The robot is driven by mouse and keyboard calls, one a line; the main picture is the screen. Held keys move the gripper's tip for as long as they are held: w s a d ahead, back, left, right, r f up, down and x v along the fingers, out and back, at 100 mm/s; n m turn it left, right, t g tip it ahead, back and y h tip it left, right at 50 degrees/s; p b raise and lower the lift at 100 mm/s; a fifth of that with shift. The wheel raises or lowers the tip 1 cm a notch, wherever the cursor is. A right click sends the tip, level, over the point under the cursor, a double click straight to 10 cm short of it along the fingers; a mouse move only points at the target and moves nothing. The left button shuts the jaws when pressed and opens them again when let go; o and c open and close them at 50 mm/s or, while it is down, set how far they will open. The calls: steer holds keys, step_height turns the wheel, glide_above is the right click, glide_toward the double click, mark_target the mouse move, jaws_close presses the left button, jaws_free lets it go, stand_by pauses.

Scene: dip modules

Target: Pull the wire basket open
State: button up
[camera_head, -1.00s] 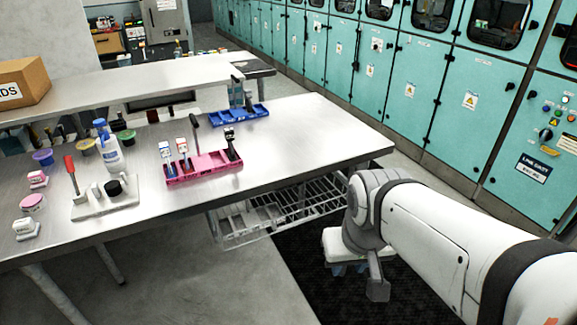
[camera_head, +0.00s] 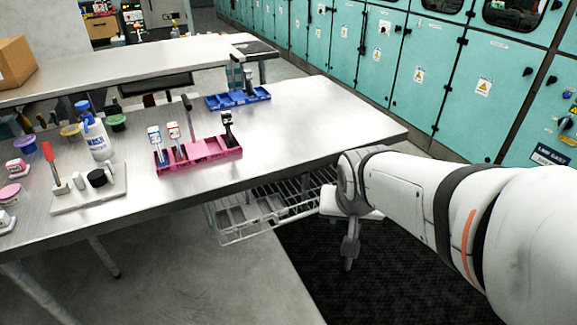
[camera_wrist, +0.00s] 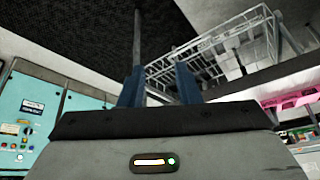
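The wire basket (camera_head: 262,233) hangs under the front edge of the steel table (camera_head: 340,135) and sticks out partly in front of it. Grey trays or dividers show inside its left part. My wrist covers its right end in the head view. In the wrist view the basket (camera_wrist: 212,42) is at the upper right, beyond my gripper (camera_wrist: 159,88). Its two blue fingers stand apart with nothing seen between them. The right finger overlaps the basket in the picture, but a gap seems to remain; contact cannot be told.
A dark mat (camera_head: 340,280) lies on the floor below my arm. Pink (camera_head: 205,155) and blue (camera_head: 238,97) bins, a spray bottle (camera_head: 98,140) and a white stand (camera_head: 85,192) sit on the table. Teal cabinets (camera_head: 415,85) line the right side.

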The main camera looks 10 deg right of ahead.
steer(key=w+d+f+m+t+b, duration=0.3)
steer(key=w+f+m+b, duration=0.1)
steer(key=w+f+b, duration=0.65)
steer(key=m+t+y+b, duration=0.2)
steer(key=m+t+b, duration=0.25)
steer(key=b, duration=0.45)
glide_toward(306, 213)
steer(key=s+d+r, duration=0.1)
steer(key=d+r, duration=0.3)
steer(key=w+a+f+m+t+y+b, duration=0.2)
steer(key=w+f+m+y+b, duration=0.15)
steer(key=f+b, duration=0.35)
steer(key=shift+n, duration=0.3)
steer(key=b+x, duration=0.2)
steer(key=x, duration=0.5)
steer(key=shift+w+a+f, duration=0.25)
steer(key=shift+a, duration=0.05)
jaws_close()
